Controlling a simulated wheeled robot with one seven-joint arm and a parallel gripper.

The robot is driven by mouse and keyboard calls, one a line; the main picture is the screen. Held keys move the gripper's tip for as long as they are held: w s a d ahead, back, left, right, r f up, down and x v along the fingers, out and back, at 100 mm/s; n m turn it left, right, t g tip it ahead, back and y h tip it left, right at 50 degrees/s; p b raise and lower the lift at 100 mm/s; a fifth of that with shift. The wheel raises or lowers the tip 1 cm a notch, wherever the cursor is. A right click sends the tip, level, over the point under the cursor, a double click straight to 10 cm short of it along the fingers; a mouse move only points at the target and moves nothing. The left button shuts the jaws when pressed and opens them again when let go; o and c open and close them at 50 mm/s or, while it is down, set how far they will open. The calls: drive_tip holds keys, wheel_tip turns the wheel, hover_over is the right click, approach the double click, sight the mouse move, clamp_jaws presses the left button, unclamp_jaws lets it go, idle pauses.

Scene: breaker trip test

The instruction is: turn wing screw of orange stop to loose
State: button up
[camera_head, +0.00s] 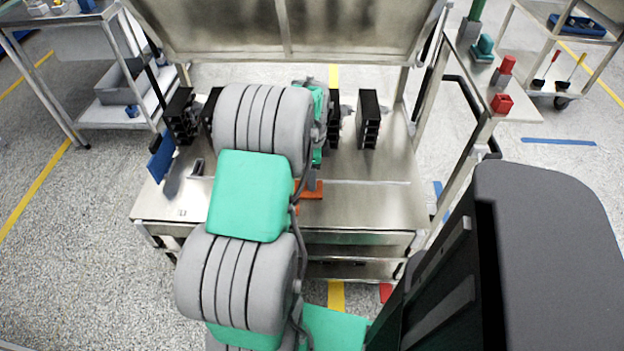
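The orange stop (314,190) shows in part on the steel bench top, just right of my arm's green link. Its wing screw cannot be made out; my arm covers the stop's left side. My arm reaches forward over the bench, and its wrist is mostly hidden behind the grey forearm. A small grey part at the end of the arm, probably my gripper (311,177), comes down right at the orange stop. Whether it touches the stop or the screw cannot be told. Its fingers are not clear enough to show open or shut.
Black breaker-like blocks stand along the back of the bench (380,205), including one at the right (368,120). A blue plate (161,156) stands at the left. A steel panel (350,30) rises behind. Red items (502,103) sit on a right-hand table. The bench's front right is clear.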

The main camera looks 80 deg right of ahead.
wheel_tip(320, 180, down, 2)
drive_tip(key=shift+f, duration=0.1)
clamp_jaws()
idle(0.7)
